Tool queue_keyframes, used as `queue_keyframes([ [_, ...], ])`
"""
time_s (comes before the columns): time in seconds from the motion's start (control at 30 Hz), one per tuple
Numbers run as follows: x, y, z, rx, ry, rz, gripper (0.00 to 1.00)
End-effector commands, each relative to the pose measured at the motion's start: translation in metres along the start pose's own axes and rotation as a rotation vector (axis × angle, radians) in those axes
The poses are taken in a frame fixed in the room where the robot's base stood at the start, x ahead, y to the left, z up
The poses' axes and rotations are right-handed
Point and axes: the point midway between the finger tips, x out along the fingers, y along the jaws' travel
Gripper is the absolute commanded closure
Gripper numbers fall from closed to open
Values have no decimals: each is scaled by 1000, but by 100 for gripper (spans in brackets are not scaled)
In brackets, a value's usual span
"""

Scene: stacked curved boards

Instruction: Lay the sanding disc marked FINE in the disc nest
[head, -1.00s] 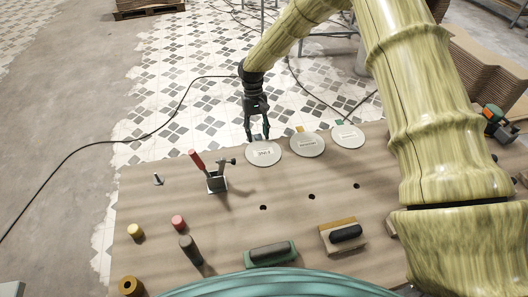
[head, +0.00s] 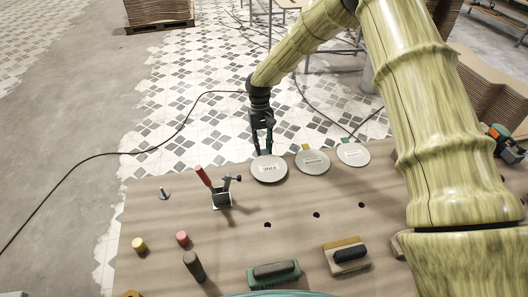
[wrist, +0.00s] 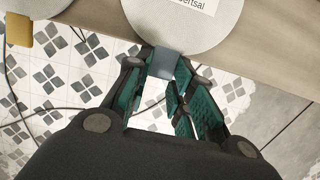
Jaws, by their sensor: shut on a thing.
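My gripper (head: 263,152) is at the far edge of the brown board, shut on the blue-grey tab of the left grey disc (head: 269,169). The disc appears to lie flat at the board's edge. A middle disc (head: 312,162) has an orange tab, and a right disc (head: 353,154) a green tab; their labels are too small to read. I cannot make out FINE on any disc, and cannot identify the disc nest.
On the board (head: 300,240) stand a red-handled clamp (head: 221,197), a yellow cylinder (head: 139,245), a red cylinder (head: 182,238), a dark upright cylinder (head: 194,265) and two sanding blocks (head: 274,274) (head: 347,254). Small dark holes dot the middle, otherwise clear.

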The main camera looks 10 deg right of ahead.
Motion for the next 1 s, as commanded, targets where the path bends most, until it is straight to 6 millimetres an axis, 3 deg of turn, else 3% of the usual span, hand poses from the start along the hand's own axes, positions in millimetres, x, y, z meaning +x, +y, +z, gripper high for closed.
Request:
queue_keyframes([
  [1.0,-45,0,13,0,0,1,100],
])
